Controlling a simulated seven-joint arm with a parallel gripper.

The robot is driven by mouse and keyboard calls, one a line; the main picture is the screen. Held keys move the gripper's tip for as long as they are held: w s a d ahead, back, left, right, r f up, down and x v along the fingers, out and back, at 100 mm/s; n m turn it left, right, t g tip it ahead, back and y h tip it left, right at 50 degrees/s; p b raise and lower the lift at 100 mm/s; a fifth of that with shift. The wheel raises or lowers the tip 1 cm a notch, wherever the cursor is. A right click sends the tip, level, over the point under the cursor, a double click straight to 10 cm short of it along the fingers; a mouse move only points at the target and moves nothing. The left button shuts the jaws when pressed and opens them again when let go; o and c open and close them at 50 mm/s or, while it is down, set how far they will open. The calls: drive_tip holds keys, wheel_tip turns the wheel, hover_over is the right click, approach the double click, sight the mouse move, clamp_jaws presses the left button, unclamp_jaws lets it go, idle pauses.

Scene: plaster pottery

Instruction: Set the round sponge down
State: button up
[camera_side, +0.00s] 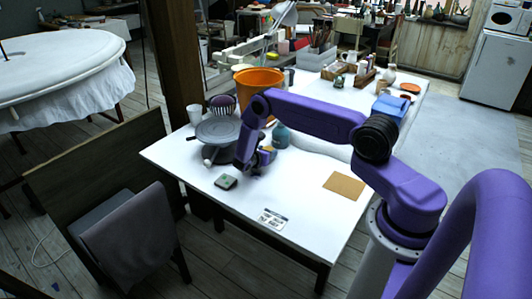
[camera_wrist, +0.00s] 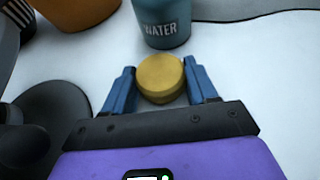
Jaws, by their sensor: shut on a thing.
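The round yellow sponge (camera_wrist: 160,78) sits between the two blue fingers of my gripper (camera_wrist: 160,88) in the wrist view. My gripper is shut on its sides. In the side view my gripper (camera_side: 264,160) is low over the white table, just in front of the blue-grey bottle. The sponge is mostly hidden by my gripper there. I cannot tell whether its underside touches the table.
The bottle marked WATER (camera_wrist: 161,22) stands just beyond the sponge. A grey wheel (camera_side: 218,130) and an orange bucket (camera_side: 258,84) stand nearby. A small dark green-topped item (camera_side: 226,182), a printed card (camera_side: 272,219) and a brown board (camera_side: 344,186) lie on the table (camera_side: 300,195).

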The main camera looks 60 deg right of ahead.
drive_tip(key=shift+f, duration=0.2)
drive_tip(key=o, duration=1)
